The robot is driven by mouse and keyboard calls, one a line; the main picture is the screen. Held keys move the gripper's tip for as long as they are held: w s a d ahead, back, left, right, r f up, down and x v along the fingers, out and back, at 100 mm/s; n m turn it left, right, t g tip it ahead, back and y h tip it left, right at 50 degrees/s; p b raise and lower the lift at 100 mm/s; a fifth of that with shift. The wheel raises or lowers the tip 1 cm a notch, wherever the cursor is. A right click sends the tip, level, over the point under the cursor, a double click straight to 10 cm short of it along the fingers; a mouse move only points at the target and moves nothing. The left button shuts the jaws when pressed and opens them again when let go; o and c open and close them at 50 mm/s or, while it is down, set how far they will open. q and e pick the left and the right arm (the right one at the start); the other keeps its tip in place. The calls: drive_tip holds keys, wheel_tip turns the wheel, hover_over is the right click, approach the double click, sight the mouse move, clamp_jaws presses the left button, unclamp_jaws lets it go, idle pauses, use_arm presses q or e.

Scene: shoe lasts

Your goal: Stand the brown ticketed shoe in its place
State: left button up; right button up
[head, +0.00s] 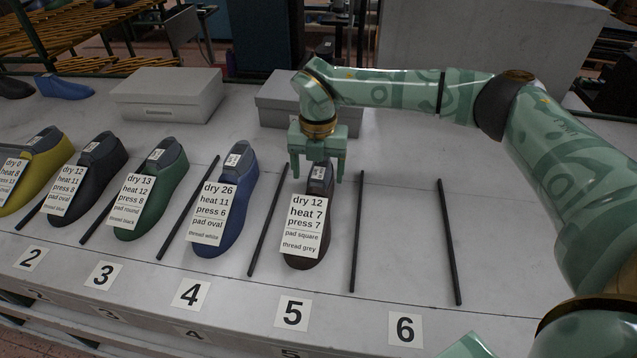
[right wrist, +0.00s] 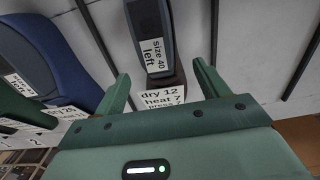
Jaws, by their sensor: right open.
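The brown shoe (head: 303,263) stands sole down in the lane at number 5, between two black rods. Its white ticket (head: 304,225) hangs over the front and reads dry 12, heat 7, press 7, pad square, thread grey. My right gripper (head: 318,175) is open around the shoe's heel end, one finger on each side. In the right wrist view the shoe (right wrist: 148,30) shows between the open fingers (right wrist: 163,85), with a "size 40 left" label; the fingers look apart from it. My left gripper is not in view.
Black rods (head: 356,230) divide the table into lanes. A blue shoe (head: 240,170) stands in lane 4, a green shoe (head: 168,160) in lane 3. Lane 6 (head: 405,240), with its number card (head: 405,329), is empty. Grey boxes (head: 168,100) stand behind.

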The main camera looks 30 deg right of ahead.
wheel_tip(320, 180, up, 6)
drive_tip(key=shift+f+p, duration=0.15)
drive_tip(key=shift+p, duration=0.2)
wheel_tip(320, 180, up, 4)
drive_tip(key=p, duration=0.4)
drive_tip(key=shift+r, duration=0.25)
drive_tip(key=s+a+p, duration=0.5)
drive_tip(key=s+a, duration=0.8)
drive_tip(key=s, duration=0.4)
drive_tip(key=shift+s+a, duration=0.15)
drive_tip(key=shift+s, duration=0.15)
